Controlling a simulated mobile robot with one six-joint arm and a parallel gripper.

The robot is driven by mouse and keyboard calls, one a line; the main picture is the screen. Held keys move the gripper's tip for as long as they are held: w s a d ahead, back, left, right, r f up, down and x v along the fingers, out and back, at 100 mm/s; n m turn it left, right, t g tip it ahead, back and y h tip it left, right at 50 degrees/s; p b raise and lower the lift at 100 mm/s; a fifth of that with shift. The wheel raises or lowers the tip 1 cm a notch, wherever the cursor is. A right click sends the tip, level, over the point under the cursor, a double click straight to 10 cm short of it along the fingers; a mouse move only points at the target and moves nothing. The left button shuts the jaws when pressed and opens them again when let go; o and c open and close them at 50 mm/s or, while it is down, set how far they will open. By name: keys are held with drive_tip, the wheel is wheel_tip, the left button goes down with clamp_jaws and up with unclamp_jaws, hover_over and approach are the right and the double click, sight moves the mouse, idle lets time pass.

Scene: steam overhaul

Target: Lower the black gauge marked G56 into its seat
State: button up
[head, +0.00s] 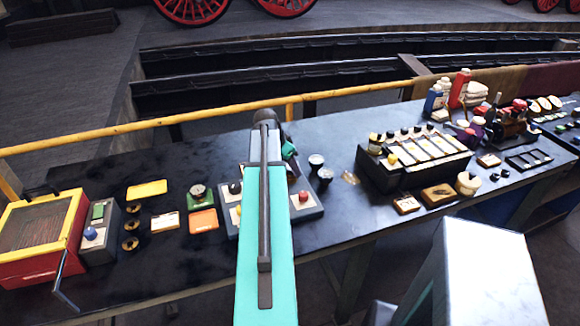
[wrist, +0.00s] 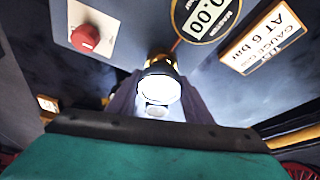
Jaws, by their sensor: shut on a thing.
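In the wrist view, my gripper (wrist: 158,107) is shut on a black gauge (wrist: 158,72) with a bright, glare-washed face and a brass-coloured part at its far end. No G56 marking can be read on it. In the head view my teal arm hides the held gauge and most of the gripper, over the grey test panel (head: 305,208). I cannot tell whether the gauge touches the panel. Three brass rings (head: 130,243) sit on the bench at left; whether one is the seat is unclear.
The panel carries a red button (wrist: 85,37); a 0.00 readout (wrist: 208,16) and an "AT 6 bar" plate (wrist: 265,38) are close by. Two dark round pieces with pale tops (head: 316,160) stand just right. A black rack (head: 412,172) is further right; a red-yellow box (head: 40,235) is left.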

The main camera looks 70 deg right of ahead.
drive_tip(key=shift+f+b, duration=0.4)
drive_tip(key=shift+f, duration=0.25)
idle(0.6)
drive_tip(key=o, duration=1.6)
drive_tip(key=shift+c, duration=0.2)
drive_tip(key=shift+r, duration=0.15)
drive_tip(key=shift+r+p, duration=1.65)
drive_tip(key=shift+r, duration=1.55)
